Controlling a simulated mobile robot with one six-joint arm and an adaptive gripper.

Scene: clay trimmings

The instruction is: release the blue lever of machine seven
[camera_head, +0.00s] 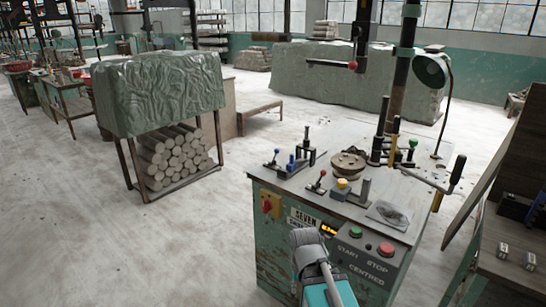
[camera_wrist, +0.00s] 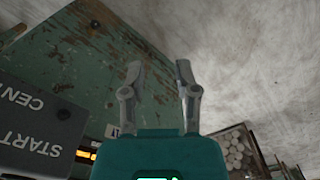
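Machine seven (camera_head: 275,235) is a worn green cabinet with a grey top and a sign reading SEVEN. On its top at the left stands a small lever with a blue knob (camera_head: 276,152). Beside it is a blue upright part (camera_head: 291,163) with a dark handle; I cannot tell which of the two is the blue lever. My gripper (camera_head: 301,238) is in front of the cabinet, below the top and apart from the blue parts. In the wrist view its two fingers (camera_wrist: 159,68) are spread, with nothing between them. The blue parts are not in the wrist view.
A lever with a red knob (camera_head: 322,173), a round chuck (camera_head: 348,166) and a yellow knob (camera_head: 342,183) are nearby on the top. A START/STOP panel (camera_head: 365,258) juts out in front. A lamp (camera_head: 432,69) stands behind.

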